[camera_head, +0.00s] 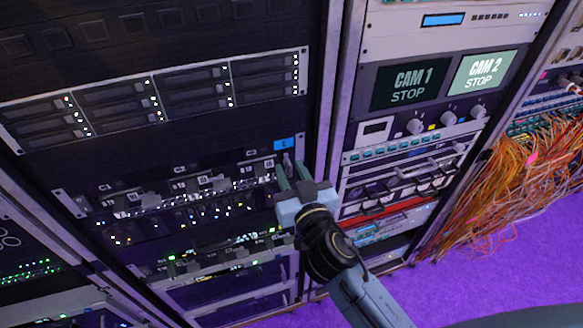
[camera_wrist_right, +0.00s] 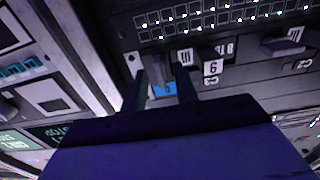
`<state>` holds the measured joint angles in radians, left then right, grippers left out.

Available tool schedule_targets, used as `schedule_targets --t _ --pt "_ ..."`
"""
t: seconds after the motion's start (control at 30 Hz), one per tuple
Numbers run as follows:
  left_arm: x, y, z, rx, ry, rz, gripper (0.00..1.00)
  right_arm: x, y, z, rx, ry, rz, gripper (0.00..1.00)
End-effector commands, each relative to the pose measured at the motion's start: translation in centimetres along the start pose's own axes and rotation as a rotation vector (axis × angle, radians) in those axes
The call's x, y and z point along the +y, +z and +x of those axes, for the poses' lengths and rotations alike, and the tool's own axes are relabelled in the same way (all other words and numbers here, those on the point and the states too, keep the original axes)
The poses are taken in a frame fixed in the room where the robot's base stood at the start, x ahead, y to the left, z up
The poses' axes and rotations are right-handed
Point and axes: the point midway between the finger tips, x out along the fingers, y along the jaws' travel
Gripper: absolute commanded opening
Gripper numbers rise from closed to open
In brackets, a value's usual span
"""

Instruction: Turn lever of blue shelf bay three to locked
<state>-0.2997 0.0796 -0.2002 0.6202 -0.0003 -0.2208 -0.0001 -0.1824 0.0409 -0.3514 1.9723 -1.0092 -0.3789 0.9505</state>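The blue shelf shows in the head view as a dark rack row with a blue label (camera_head: 284,144) at its right end. The label also shows in the wrist view (camera_wrist_right: 166,88). A small grey lever (camera_head: 287,161) stands out just below the label; it appears in the wrist view too (camera_wrist_right: 158,70). My right gripper (camera_head: 291,170) is open, its two green fingers apart on either side of this lever. Whether they touch it is unclear. Bay marks beside it are small, with a white "III" card (camera_wrist_right: 184,57). My left gripper is not in view.
More bays with grey levers (camera_head: 212,185) lie to the left in the same row. A drive shelf (camera_head: 160,95) is above. A rack post (camera_head: 335,90) and a monitor rack with a CAM 1 screen (camera_head: 410,83) stand close right. Orange cables (camera_head: 500,190) hang farther right over purple floor.

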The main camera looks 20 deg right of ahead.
Motion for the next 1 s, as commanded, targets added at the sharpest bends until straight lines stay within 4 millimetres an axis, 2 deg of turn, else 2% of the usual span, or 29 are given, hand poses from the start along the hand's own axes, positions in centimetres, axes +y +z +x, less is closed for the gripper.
schedule_targets --t 0.33,0.57,1.0 --pt "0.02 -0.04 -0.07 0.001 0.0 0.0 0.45 0.0 0.03 0.37 0.0 0.0 -0.001 0.29" --pt "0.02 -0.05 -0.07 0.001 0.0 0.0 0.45 0.0 0.01 0.35 0.0 0.0 -0.001 0.0" --pt "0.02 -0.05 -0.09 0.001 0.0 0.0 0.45 -0.02 -0.01 0.35 0.001 0.0 -0.046 0.0"
